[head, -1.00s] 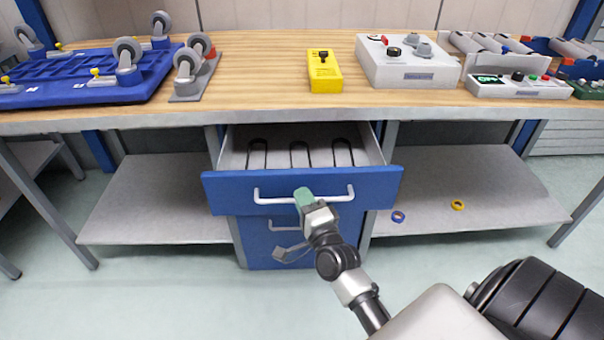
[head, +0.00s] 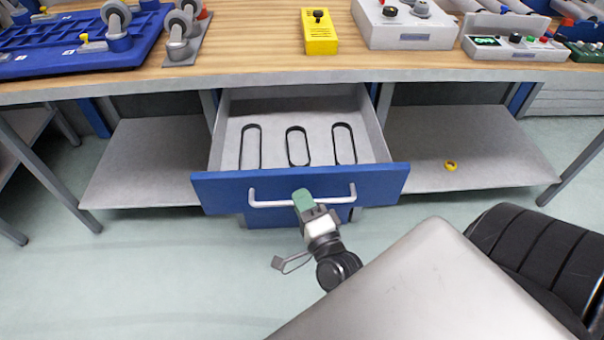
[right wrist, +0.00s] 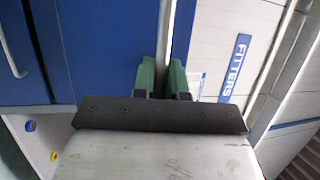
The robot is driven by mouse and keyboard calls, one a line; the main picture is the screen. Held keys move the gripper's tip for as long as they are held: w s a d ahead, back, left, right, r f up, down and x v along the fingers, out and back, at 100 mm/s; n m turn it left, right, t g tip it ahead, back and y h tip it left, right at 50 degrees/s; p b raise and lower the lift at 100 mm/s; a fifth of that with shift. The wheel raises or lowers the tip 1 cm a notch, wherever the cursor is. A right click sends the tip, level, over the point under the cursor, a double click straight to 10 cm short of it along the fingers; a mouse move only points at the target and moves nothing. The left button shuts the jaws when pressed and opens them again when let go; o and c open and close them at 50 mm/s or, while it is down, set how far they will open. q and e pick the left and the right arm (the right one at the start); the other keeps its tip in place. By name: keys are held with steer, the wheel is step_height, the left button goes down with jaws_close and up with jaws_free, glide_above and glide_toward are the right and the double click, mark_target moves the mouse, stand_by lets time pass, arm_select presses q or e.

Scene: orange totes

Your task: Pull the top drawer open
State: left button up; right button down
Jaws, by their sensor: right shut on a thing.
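The top drawer (head: 230,192) has a blue front and a grey inside, and it stands well open below the wooden worktop. Several black oval loops lie on its floor. A white bar handle (head: 268,204) runs across its front. My left gripper is not in view.
A yellow control box (head: 320,38) and a grey box (head: 410,30) stand on the worktop (head: 250,62). A blue tray with casters (head: 85,52) is at left. A yellow ring (head: 450,165) lies on the lower right shelf (head: 425,140). The floor before the drawer is clear.

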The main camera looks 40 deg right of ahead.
steer(key=c, duration=1.2)
jaws_free()
steer(key=shift+s+f, duration=0.1)
steer(key=shift+s, duration=0.2)
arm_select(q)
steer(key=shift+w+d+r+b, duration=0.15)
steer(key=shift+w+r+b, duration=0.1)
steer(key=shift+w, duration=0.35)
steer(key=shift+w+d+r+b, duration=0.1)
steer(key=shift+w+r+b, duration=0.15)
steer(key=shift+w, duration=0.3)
arm_select(e)
steer(key=v, duration=1)
steer(key=shift+s, duration=0.1)
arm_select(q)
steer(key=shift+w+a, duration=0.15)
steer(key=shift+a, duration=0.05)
